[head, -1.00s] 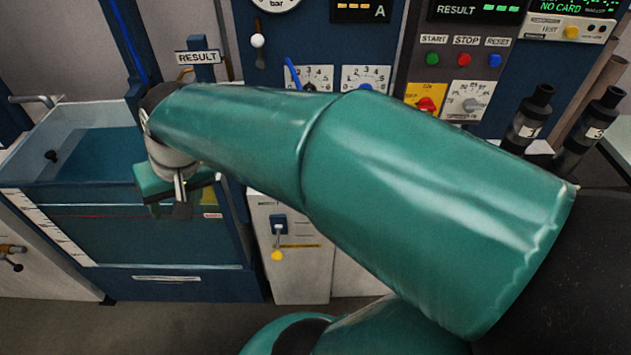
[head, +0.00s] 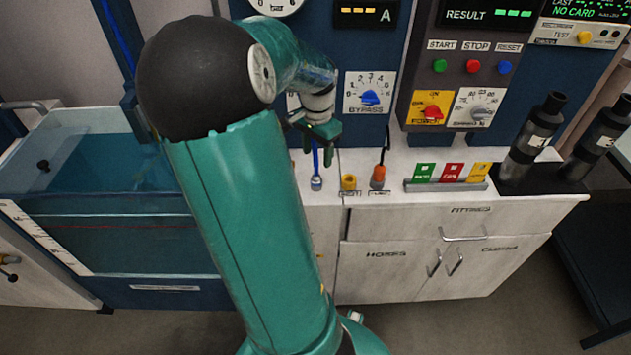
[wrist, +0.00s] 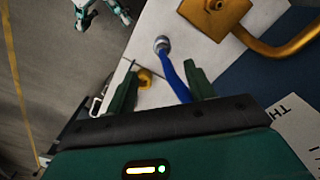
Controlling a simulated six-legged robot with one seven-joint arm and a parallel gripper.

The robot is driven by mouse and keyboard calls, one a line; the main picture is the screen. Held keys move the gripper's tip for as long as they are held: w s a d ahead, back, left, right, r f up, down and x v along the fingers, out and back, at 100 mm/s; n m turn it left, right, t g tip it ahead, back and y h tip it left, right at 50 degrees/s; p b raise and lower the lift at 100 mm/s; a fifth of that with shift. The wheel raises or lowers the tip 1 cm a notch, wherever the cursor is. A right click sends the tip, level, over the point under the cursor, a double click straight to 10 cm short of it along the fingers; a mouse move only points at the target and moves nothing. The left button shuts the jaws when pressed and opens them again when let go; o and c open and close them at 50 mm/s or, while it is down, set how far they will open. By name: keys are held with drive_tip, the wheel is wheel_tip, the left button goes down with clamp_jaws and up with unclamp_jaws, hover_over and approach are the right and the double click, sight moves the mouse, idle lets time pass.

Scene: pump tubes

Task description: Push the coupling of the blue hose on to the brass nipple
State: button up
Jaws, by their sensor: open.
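The blue hose (head: 316,158) hangs down to a pale metallic coupling (head: 316,183) at the counter. In the wrist view the blue hose (wrist: 174,76) runs between my fingers in the picture, and its round grey coupling (wrist: 162,44) lies beyond the fingertips. My gripper (head: 318,148) is open above the coupling; it also shows in the wrist view (wrist: 161,68). No grip on the hose shows. A short brass-yellow fitting (head: 348,183), likely the nipple, stands just right of the coupling; it shows partly beside my left finger in the wrist view (wrist: 144,77).
An orange fitting (head: 378,176) with a dark hose stands farther right, then a rack of green, red and yellow cards (head: 447,176). Dark cylinders (head: 538,130) stand at the right end. A water tank (head: 85,205) is at left. A brass block (wrist: 215,12) shows in the wrist view.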

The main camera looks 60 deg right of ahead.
sight(316, 178)
drive_tip(key=f, duration=1)
drive_tip(key=shift+w+d+f, duration=0.1)
drive_tip(key=shift+w+f, duration=0.1)
drive_tip(key=shift+f, duration=0.2)
drive_tip(key=c, duration=1.1)
drive_tip(key=shift+r, duration=0.1)
